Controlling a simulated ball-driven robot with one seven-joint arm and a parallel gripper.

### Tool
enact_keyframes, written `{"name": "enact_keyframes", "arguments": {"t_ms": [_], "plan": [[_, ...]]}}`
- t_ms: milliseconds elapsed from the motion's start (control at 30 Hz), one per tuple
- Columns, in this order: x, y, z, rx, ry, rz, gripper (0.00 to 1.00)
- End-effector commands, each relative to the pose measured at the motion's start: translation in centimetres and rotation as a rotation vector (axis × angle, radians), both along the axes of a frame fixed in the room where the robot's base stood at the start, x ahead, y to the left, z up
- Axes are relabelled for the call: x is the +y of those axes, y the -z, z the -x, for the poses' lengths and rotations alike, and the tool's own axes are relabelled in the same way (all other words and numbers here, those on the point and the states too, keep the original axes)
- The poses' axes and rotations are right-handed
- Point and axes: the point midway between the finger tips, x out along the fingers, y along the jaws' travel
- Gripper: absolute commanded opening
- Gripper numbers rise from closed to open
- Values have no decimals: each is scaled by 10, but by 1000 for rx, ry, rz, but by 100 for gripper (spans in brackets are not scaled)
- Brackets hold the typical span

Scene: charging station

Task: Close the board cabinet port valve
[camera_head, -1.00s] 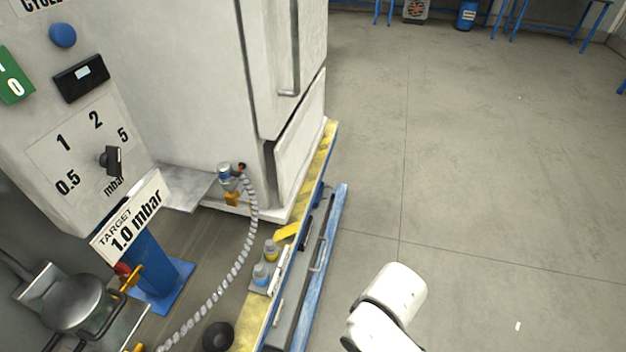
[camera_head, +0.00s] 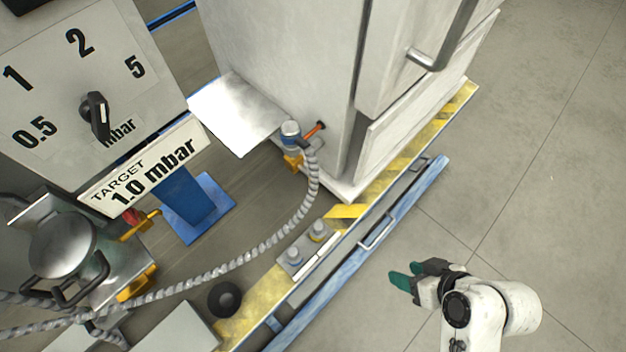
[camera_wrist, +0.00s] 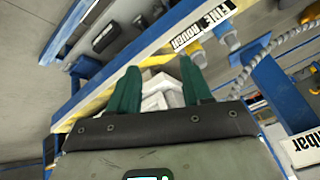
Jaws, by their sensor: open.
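The port fitting (camera_head: 290,133) with a blue and silver top sits low at the foot of the white cabinet (camera_head: 300,60) in the head view. A thin orange-red handle (camera_head: 315,131) sticks out from it toward the cabinet, and a yellow part (camera_head: 293,161) is below. A ribbed grey hose (camera_head: 313,185) runs down from it. I cannot tell which part is the valve's lever. My gripper (camera_head: 402,277) has green fingers and is open and empty, well to the lower right of the fitting, over the floor beyond the blue rail. In the wrist view its fingers (camera_wrist: 160,85) are spread; the fitting is not clearly visible there.
A yellow-black striped edge (camera_head: 420,130) and a blue rail (camera_head: 400,205) lie between my gripper and the fitting. Two small capped valves (camera_head: 305,243) stand on that edge. A metal shelf (camera_head: 238,110) is left of the fitting. Floor at right (camera_head: 540,190) is clear.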

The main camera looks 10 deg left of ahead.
Motion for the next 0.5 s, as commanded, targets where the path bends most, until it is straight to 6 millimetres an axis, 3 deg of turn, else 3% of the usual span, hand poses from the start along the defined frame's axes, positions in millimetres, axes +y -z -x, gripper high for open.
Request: {"name": "enact_keyframes", "arguments": {"t_ms": [33, 200, 333, 500], "plan": [[22, 24, -17, -96, -79, -76, 49], [88, 28, -65, -471, -265, -315, 49], [115, 17, -90, -713, -294, -437, 49], [128, 3, -109, -901, -268, -513, 49]]}}
